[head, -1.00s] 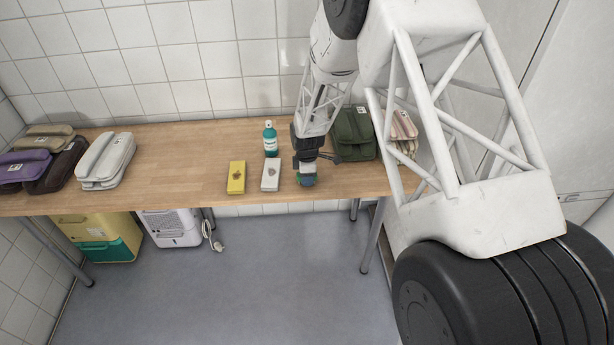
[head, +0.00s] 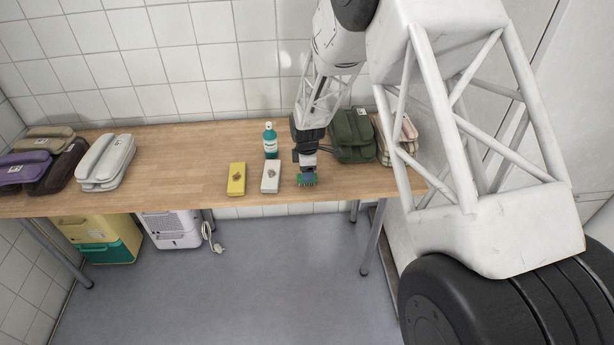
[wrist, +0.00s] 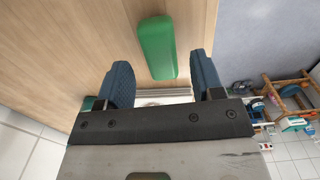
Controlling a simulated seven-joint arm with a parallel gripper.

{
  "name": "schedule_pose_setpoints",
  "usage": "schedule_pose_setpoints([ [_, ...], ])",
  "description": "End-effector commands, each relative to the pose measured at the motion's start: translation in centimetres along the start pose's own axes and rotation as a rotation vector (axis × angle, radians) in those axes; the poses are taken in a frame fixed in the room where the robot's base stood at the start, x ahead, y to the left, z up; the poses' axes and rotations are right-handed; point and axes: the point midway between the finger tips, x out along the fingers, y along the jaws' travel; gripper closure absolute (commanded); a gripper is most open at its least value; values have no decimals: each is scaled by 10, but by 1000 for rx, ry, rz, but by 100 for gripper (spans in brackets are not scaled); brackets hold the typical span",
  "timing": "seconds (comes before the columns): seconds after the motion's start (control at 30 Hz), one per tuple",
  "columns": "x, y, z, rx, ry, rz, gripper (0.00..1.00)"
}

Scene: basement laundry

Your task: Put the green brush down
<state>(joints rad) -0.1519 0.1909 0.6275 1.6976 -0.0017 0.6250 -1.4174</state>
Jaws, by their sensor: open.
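The green brush (head: 307,181) lies at the front edge of the wooden table, right of the white box. In the wrist view the green brush (wrist: 157,48) shows its smooth green back against the wood. My gripper (wrist: 160,62) is open, with a blue finger on each side of the brush's near end and a gap to both. In the head view my gripper (head: 308,170) is directly over the brush and partly hides it.
A white box (head: 271,176) and a yellow box (head: 236,178) lie left of the brush. A teal bottle (head: 270,141) stands behind them. A dark green bag (head: 352,135) is at the back right. The wooden table (head: 180,165) is clear toward the left middle.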

Motion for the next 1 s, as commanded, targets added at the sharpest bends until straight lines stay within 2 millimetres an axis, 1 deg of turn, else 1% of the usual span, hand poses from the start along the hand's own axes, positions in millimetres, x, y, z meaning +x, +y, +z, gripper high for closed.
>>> schedule_pose_setpoints([
  [0.1,-20,0,0,0,0,2,39],
  [0.3,-52,0,0,0,0,1,39],
  [0.5,-74,0,0,0,0,0,39],
  [0.7,-84,0,0,0,0,-1,39],
  [1.0,-85,0,0,0,0,-1,39],
])
